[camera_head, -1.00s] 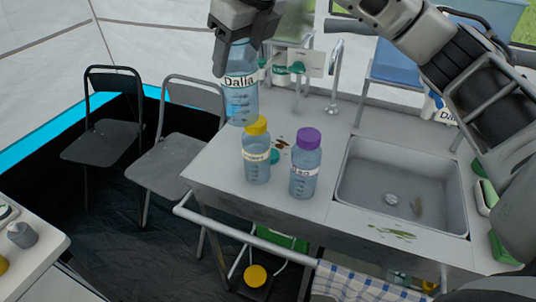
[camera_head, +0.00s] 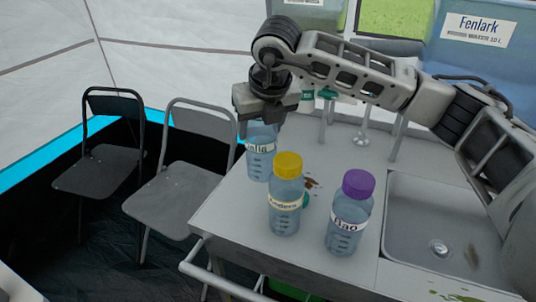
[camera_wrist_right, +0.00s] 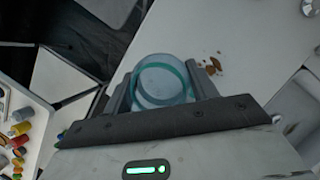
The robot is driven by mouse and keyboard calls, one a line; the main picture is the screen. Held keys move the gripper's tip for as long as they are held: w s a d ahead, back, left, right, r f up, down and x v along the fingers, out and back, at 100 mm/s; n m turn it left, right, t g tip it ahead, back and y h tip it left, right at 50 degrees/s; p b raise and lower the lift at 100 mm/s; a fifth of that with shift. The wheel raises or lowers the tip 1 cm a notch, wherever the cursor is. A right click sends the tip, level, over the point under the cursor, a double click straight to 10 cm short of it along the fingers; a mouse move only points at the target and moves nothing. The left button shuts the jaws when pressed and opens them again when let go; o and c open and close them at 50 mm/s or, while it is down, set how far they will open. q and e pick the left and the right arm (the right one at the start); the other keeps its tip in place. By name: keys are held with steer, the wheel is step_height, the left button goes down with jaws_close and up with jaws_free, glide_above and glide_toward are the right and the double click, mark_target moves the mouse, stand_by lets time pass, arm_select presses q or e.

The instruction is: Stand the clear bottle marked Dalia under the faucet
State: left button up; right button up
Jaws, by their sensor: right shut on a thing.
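The clear bottle marked Dalia (camera_head: 261,160) is upright near the counter's left edge, its label partly covered. My right gripper (camera_head: 265,118) is shut on its top from above. In the right wrist view the bottle (camera_wrist_right: 163,82) with its teal ring sits between the two fingers of the gripper (camera_wrist_right: 160,92). I cannot tell whether its base touches the counter. The faucet is mostly hidden behind my right arm; its base (camera_head: 362,139) shows behind the sink. My left gripper is not in view.
A yellow-capped bottle (camera_head: 286,200) stands just in front of the Dalia bottle, and a purple-capped bottle (camera_head: 349,218) marked Bao stands right of it. The sink (camera_head: 425,215) is at the right. Brown crumbs (camera_head: 311,183) lie on the counter. Folding chairs (camera_head: 172,197) stand left.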

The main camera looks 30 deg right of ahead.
mark_target(261, 146)
steer(key=shift+f, duration=2.7)
steer(key=o, duration=1.2)
steer(key=shift+r, duration=0.1)
